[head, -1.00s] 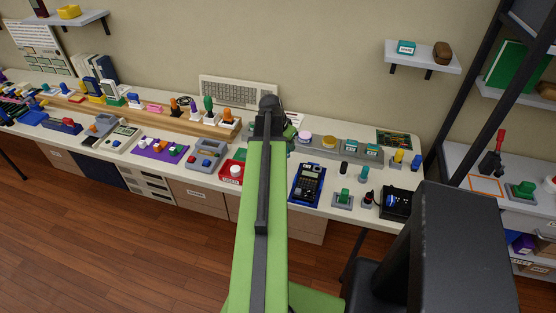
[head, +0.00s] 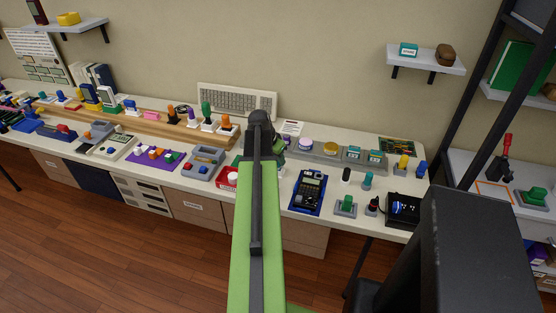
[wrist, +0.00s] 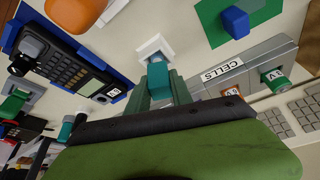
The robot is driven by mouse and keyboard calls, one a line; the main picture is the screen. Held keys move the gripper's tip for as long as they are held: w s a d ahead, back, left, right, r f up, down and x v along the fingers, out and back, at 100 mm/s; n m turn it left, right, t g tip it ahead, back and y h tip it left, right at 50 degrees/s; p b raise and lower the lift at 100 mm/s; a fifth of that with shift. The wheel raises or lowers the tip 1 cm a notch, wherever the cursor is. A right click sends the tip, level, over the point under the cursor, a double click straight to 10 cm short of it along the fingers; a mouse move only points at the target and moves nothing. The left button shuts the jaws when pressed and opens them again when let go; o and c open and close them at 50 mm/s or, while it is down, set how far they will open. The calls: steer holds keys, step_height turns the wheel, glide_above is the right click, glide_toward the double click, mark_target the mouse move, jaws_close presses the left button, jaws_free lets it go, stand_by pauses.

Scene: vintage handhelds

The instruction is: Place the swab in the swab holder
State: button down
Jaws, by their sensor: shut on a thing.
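In the wrist view my gripper (wrist: 161,88) is shut on a teal block-like piece, which I take to be the swab (wrist: 157,76). Only its teal part shows clearly between the jaws. Just beyond its far end is a small white square piece (wrist: 153,46), which looks like the swab holder. The swab's end overlaps it in the picture; I cannot tell whether they touch or whether the swab is inside. In the head view my arm hides the swab and most of the gripper.
In the wrist view a blue-edged meter (wrist: 70,62) lies left, a grey CELLS tray (wrist: 215,75) right, and a green board with a blue block (wrist: 236,22) at upper right. The head view shows a crowded bench, with a red tray (head: 226,184) left of my arm.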

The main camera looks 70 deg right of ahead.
steer(key=c, duration=1.1)
jaws_free()
steer(key=shift+f, duration=0.1)
steer(key=shift+c, duration=0.2)
steer(key=shift+r+p, duration=0.35)
steer(key=p+v, duration=1)
steer(key=v, duration=0.1)
steer(key=shift+r+p, duration=0.3)
steer(key=shift+p, duration=0.05)
steer(key=shift+w+a, duration=0.2)
